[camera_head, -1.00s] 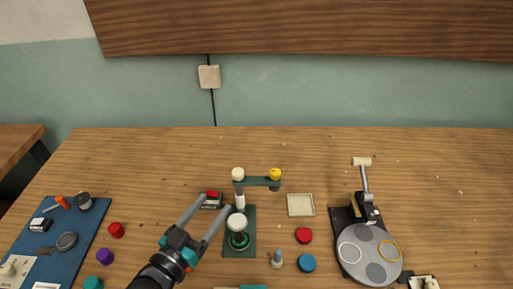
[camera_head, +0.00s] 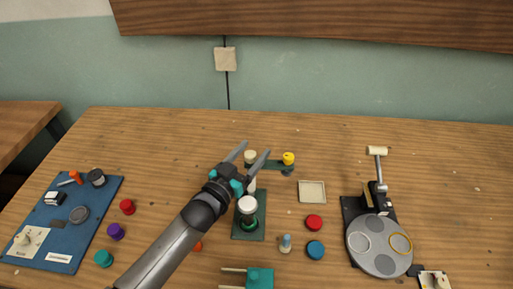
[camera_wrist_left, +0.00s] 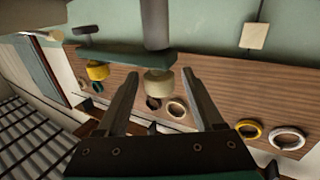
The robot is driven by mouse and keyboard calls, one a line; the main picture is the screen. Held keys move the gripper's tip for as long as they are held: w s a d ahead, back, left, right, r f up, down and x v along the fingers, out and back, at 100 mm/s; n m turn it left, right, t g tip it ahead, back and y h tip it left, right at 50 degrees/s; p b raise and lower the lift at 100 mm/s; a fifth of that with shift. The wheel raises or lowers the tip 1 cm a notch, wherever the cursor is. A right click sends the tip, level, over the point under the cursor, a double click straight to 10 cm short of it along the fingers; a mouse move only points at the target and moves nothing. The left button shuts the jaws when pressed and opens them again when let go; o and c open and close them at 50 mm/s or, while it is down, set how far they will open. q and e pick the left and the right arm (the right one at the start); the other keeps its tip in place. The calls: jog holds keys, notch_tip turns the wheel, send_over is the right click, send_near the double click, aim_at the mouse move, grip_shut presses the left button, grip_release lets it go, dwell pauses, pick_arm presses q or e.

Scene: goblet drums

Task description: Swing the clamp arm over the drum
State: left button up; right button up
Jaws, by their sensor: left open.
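The clamp arm is a dark green bar (camera_head: 270,164) on a post, with a cream knob (camera_head: 250,157) at its left end and a yellow knob (camera_head: 288,158) at its right end. The drum (camera_head: 248,205) has a white top and stands on a green base plate (camera_head: 249,229) in front of the post. My left gripper (camera_head: 256,148) is open, its fingers on either side of the cream knob. In the left wrist view the cream knob (camera_wrist_left: 158,83) sits between the spread fingers (camera_wrist_left: 161,72); contact cannot be told. The gripper partly hides the post.
A blue mat (camera_head: 45,215) with small parts lies at left. Red, purple and teal pieces sit beside it. A square tray (camera_head: 312,191), a red disc (camera_head: 314,223) and a blue disc (camera_head: 315,250) lie right of the drum. A grey round fixture (camera_head: 380,262) stands farther right.

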pick_arm(q)
jog(key=shift+x, duration=1.25)
grip_shut()
dwell(0.6)
